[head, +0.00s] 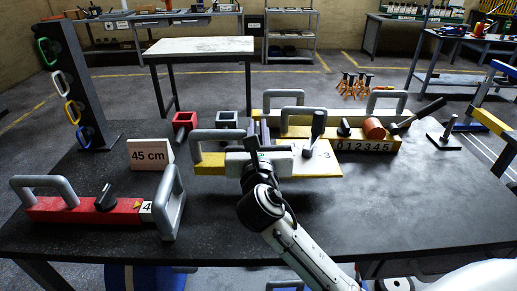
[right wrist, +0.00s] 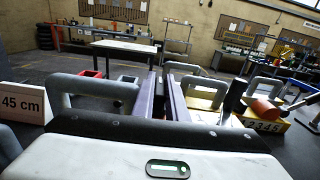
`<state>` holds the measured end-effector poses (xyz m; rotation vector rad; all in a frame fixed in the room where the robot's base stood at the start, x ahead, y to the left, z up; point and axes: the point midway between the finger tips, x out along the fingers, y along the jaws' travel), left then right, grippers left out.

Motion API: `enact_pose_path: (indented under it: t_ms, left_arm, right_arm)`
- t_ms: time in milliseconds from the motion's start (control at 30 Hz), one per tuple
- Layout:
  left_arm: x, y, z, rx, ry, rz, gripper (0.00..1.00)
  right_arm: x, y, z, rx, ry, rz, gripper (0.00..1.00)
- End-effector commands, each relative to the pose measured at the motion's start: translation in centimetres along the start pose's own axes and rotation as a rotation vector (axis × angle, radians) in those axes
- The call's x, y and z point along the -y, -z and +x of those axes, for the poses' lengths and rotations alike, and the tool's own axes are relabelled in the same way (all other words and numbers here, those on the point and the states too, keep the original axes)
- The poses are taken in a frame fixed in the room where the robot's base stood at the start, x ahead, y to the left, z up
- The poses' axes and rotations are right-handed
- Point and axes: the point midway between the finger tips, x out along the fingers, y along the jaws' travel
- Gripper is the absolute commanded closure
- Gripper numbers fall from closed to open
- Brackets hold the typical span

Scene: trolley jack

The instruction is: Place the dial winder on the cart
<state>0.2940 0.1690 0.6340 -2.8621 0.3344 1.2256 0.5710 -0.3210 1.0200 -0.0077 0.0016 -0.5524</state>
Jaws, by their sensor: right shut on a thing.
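My right gripper (head: 258,138) reaches in from the bottom right over the middle of the dark table. It is shut on a yellow winder (head: 210,168) with a grey handle at its left and a plate marked 3; its own wrist hides part of the winder. Its fingers also show in the right wrist view (right wrist: 166,100), where the grip point is unclear. Another winder, red with a dial marked 4 (head: 70,208), lies front left. A yellow winder marked 012345 (head: 365,146) stands behind right. I cannot tell which thing is the cart. My left gripper is out of view.
A 45 cm sign (head: 151,154) and red and grey sockets (head: 186,122) stand left of centre. A dark rack with coloured rings (head: 76,85) rises at the left. A white-topped table (head: 200,46) stands behind. The front right of the dark table (head: 430,210) is clear.

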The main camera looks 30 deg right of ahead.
Motion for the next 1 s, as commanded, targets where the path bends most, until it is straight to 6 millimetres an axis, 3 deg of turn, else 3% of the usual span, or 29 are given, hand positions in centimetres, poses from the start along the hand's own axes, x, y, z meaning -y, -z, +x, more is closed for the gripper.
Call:
enact_pose_path:
  t_ms: [300, 600, 633, 700, 1000]
  left_arm:
    - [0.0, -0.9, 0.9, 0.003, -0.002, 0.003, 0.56]
    - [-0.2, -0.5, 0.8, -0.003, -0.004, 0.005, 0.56]
    - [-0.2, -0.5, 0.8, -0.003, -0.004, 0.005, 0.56]
    - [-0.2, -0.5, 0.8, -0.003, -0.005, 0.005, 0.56]
    - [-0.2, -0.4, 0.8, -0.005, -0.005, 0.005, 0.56]
  right_arm:
    - [0.0, 4.0, 0.0, 0.007, 0.0, -0.004, 1.0]
    - [0.0, 4.3, 0.0, 0.008, 0.0, -0.003, 1.0]
    - [0.0, 4.8, 0.0, -0.002, 0.0, -0.003, 0.83]
    - [0.0, 4.8, 0.0, -0.002, 0.0, -0.003, 0.71]
    - [0.0, 4.8, -0.1, -0.002, 0.0, -0.002, 0.69]
